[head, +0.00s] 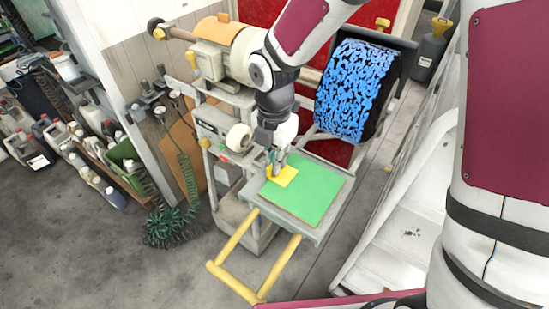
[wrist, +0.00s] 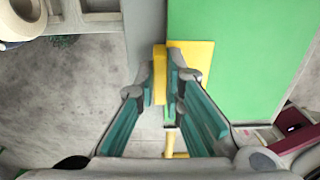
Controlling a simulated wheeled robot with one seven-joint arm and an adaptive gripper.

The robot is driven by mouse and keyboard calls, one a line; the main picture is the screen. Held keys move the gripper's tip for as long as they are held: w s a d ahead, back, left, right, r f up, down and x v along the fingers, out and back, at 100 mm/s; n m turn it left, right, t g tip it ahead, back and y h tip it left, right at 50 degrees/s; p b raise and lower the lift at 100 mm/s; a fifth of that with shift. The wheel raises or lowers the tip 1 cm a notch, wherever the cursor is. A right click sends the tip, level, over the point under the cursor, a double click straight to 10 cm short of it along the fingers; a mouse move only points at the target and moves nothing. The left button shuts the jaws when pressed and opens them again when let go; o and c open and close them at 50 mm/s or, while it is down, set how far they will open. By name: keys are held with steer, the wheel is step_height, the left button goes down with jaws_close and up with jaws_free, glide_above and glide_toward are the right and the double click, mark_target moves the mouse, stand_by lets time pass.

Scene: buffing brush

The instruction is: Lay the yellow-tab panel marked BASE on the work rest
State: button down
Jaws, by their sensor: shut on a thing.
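The green panel (head: 308,190) has a yellow tab (head: 284,175) at its upper left corner in the head view. It lies flat on or just over the grey work rest (head: 254,196), whose rim shows around it. I cannot tell if it touches everywhere. My gripper (head: 276,160) comes down from above at the tab. In the wrist view my gripper (wrist: 170,80) is shut on the yellow tab (wrist: 160,72), with the green panel (wrist: 230,60) at upper right. The word BASE cannot be read.
A blue-patterned buffing brush (head: 355,92) stands just behind the rest. Yellow handle bars (head: 236,236) stick out in front. A machine with a motor (head: 222,58) stands at the upper left. White steps (head: 400,235) are at the right.

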steer(key=c, duration=1.7)
jaws_free()
steer(key=shift+r, duration=0.1)
step_height(320, 180, up, 12)
steer(key=p, duration=0.4)
step_height(320, 180, up, 7)
steer(key=m+t, duration=0.2)
steer(key=m, duration=0.4)
glide_above(299, 180)
steer(key=shift+s+d+r+m+t, duration=0.65)
steer(key=shift+s+d+r+m, duration=1)
steer(key=shift+s+m, duration=1.8)
steer(key=shift+s+d+r+m+t, duration=0.6)
steer(key=shift+s+d+r+m, duration=0.7)
steer(key=shift+s+d+m, duration=1.9)
steer(key=shift+s+d+r+m+t, duration=0.6)
steer(key=shift+s+r+m, duration=0.9)
steer(key=shift+s+m, duration=2.1)
